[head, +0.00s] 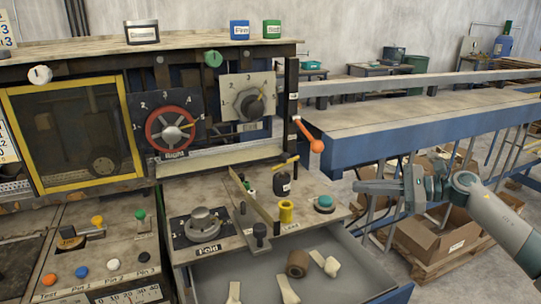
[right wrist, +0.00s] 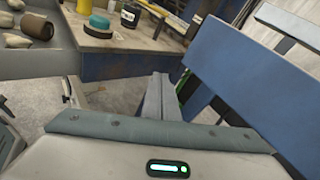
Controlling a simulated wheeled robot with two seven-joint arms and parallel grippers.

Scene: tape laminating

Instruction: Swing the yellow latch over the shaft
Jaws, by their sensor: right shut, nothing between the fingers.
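A small yellow bar that looks like the latch (head: 286,162) sits slanted on the machine's right side, just above a black canister (head: 282,184). The shaft is not clearly told apart from the other metal parts. My right gripper (head: 358,187) is shut and empty, right of the latch and apart from it, in front of the blue-sided bench. In the right wrist view its closed fingers (right wrist: 158,88) point away over the floor beside the machine. The latch is not clearly seen in that view. My left gripper is not in view.
An orange-knobbed lever (head: 316,145) sticks out between latch and gripper. A blue-sided bench (head: 400,134) runs behind my gripper; cardboard boxes (head: 428,236) lie below.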

